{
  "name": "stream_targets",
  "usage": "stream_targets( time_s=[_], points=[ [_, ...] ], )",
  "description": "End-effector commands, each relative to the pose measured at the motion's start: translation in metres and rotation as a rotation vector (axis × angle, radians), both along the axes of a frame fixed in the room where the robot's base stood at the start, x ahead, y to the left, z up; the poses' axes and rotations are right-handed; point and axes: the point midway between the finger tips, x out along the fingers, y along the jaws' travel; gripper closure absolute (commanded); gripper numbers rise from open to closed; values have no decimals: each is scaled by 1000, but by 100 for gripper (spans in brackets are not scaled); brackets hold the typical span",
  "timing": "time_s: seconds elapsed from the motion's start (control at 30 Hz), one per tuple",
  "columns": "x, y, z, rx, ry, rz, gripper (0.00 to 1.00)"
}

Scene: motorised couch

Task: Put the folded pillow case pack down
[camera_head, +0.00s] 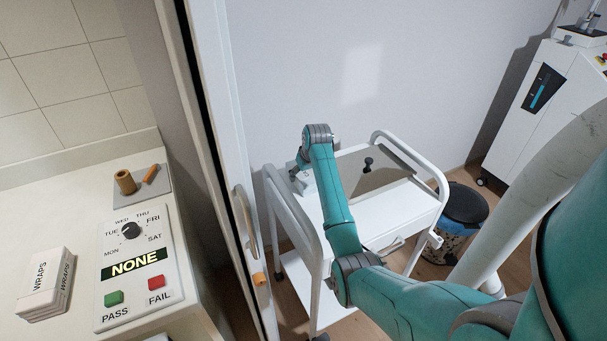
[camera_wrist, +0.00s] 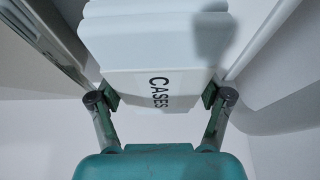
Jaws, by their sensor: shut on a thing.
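The folded pillow case pack (camera_wrist: 150,50) is white with the word CASES on its near face, and it fills the upper middle of the wrist view. My gripper (camera_wrist: 161,95) is shut on it, one finger pad against each side. In the head view my teal arm reaches over a white trolley (camera_head: 385,215), and my gripper (camera_head: 297,172) is at the trolley's left far part, mostly behind my wrist. The pack cannot be made out clearly there. I cannot tell whether it touches the trolley top.
A door edge (camera_head: 222,130) stands left of the trolley. A counter holds a WRAPS pack (camera_head: 40,285) and a dial panel (camera_head: 128,250). A bin (camera_head: 462,215) stands at right.

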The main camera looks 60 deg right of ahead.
Motion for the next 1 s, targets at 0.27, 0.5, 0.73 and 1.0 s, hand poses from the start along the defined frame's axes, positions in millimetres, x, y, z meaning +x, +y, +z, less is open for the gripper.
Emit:
stream_targets(
  time_s=[0.27,0.5,0.73,1.0],
  points=[
    [0,0,-2,0,0,0,0],
    [0,0,-2,0,0,0,0],
    [-4,2,14,-2,-1,0,0],
    [-22,13,64,-3,-3,0,0]
  ],
)
